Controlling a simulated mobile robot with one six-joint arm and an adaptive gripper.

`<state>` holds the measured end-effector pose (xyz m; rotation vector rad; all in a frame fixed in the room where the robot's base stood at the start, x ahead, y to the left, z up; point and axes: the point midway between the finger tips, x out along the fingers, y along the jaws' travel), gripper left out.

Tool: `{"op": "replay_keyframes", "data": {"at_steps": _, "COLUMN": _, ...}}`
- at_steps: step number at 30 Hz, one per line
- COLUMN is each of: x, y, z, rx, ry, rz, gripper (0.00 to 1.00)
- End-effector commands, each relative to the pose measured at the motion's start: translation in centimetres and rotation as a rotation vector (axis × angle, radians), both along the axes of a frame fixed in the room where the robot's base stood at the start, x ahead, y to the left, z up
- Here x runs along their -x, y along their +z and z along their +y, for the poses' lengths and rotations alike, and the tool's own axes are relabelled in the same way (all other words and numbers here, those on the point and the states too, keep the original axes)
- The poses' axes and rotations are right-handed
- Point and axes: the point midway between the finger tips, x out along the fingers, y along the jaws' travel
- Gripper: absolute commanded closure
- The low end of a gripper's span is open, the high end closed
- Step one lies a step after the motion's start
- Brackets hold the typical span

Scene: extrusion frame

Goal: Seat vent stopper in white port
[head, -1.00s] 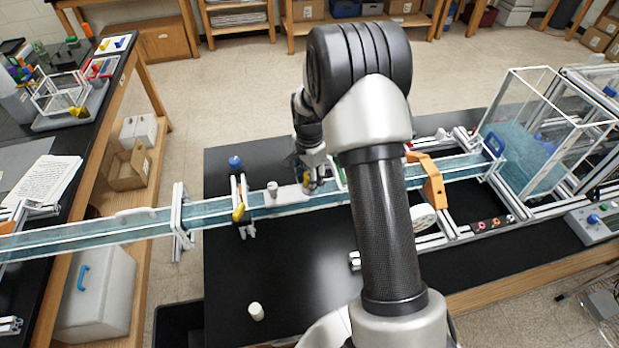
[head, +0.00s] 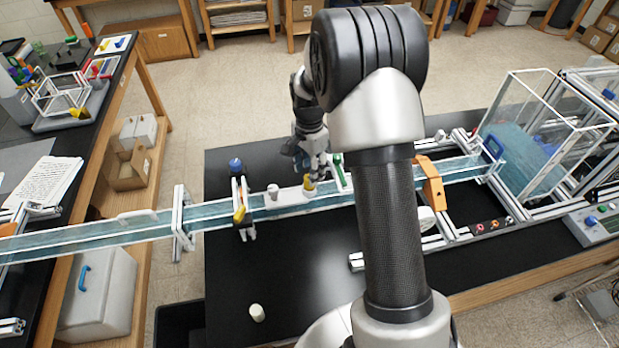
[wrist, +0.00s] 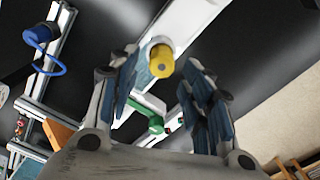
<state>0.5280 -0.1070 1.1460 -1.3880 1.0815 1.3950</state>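A yellow stopper (head: 310,183) stands upright on the white plate (head: 290,196) over the long clear channel. The frames do not show how deep it sits or the port beneath it. A short white cylinder (head: 273,189) stands on the same plate to its left. My gripper (head: 320,172) is just behind and right of the yellow stopper. In the wrist view, my gripper (wrist: 163,78) has its fingers spread, with the yellow stopper (wrist: 161,60) showing beyond the tips and nothing held between them.
A loose white cylinder (head: 257,312) stands on the black bench. A green-topped part (wrist: 155,124) is near the right finger side of the channel.

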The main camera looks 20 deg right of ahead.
Motion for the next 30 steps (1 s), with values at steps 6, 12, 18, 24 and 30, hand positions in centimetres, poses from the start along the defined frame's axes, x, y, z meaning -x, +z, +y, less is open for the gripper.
{"op": "replay_keyframes", "data": {"at_steps": 6, "x": -0.1, "y": 4.7, "z": 0.0, "rx": 0.002, "ry": 0.0, "rz": -0.006, "gripper": 0.56}}
{"op": "replay_keyframes", "data": {"at_steps": 12, "x": -0.1, "y": 6.8, "z": 0.0, "rx": 0.001, "ry": 0.002, "rz": -0.005, "gripper": 0.56}}
{"op": "replay_keyframes", "data": {"at_steps": 18, "x": 1.9, "y": 11.3, "z": 1.5, "rx": 0.012, "ry": 0.126, "rz": -0.049, "gripper": 0.56}}
{"op": "replay_keyframes", "data": {"at_steps": 24, "x": 8.2, "y": 18.6, "z": 4.9, "rx": 0.051, "ry": 0.437, "rz": -0.14, "gripper": 0.56}}
{"op": "replay_keyframes", "data": {"at_steps": 30, "x": 16.2, "y": 22.9, "z": 7.8, "rx": 0.115, "ry": 0.764, "rz": -0.228, "gripper": 0.56}}
